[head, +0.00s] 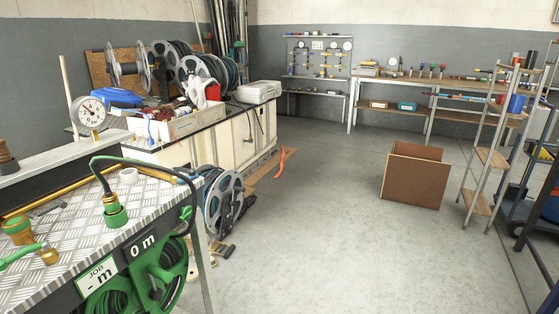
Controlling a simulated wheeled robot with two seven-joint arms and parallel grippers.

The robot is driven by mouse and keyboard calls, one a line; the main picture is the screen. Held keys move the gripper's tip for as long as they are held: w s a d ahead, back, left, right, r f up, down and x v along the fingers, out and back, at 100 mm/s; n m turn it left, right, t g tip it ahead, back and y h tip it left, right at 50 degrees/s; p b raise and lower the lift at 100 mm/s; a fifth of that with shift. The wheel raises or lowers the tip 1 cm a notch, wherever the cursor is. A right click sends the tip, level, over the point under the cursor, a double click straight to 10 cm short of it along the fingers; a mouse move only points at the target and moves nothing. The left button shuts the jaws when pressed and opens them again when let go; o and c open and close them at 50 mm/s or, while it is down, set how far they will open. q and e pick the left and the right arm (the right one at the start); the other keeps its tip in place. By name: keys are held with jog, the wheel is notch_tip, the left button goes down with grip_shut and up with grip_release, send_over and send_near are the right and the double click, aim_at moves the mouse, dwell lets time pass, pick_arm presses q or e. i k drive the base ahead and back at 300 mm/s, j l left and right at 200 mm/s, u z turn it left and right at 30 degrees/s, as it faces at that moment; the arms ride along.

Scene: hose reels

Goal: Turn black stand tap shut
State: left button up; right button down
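I cannot clearly make out a black stand tap in the head view. On the checker-plate bench (75,225) at the lower left, a green hose connector (115,214) stands upright. A dark hose (150,168) arches from it over the bench's right edge. A second green fitting (17,230) and a brass fitting (48,257) sit at the bench's left. Neither of my grippers shows.
Green hose reels (158,275) and "m" labels are at the bench front. A grey reel (223,205) stands on the floor behind. A pressure gauge (90,112) rises beyond the bench.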

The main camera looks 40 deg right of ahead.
aim_at(191, 172)
jog(key=z, duration=0.75)
